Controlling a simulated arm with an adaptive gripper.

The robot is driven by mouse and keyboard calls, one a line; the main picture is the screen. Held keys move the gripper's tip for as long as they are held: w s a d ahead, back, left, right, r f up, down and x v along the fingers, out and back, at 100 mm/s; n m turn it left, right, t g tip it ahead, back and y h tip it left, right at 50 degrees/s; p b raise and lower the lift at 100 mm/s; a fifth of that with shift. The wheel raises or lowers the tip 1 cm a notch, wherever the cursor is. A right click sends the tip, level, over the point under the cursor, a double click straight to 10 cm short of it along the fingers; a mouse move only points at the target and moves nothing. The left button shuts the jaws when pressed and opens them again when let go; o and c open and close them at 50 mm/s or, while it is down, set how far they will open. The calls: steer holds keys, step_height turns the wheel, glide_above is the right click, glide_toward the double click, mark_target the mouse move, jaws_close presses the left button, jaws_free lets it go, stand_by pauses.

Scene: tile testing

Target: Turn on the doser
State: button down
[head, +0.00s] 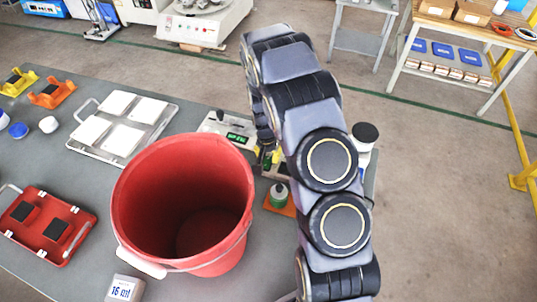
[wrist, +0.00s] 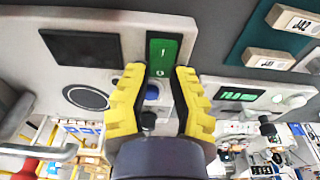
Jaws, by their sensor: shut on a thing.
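The doser seems to be the pale panel (wrist: 205,25) in the wrist view, with a dark square plate, a round dark dial and a green switch (wrist: 163,50) marked with white signs. My gripper (wrist: 158,72) has yellow fingers, with their tips at both sides of the switch's lower end. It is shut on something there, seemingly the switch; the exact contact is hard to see. A blue round part (wrist: 152,91) and a dark knob show between the fingers. In the head view my gripper (head: 268,156) is at the bench devices, mostly hidden by my arm.
A large red bucket (head: 128,205) stands just left of my arm. A metal tray (head: 120,158) holds white tiles.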

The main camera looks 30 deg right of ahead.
mark_target(266, 165)
steer(key=shift+s+a+t+h, duration=0.15)
steer(key=shift+t+h, duration=0.45)
steer(key=c, duration=0.8)
jaws_free()
steer(key=shift+c, duration=0.2)
steer(key=shift+r, duration=0.15)
steer(key=shift+v, duration=3.65)
steer(key=shift+r, duration=0.1)
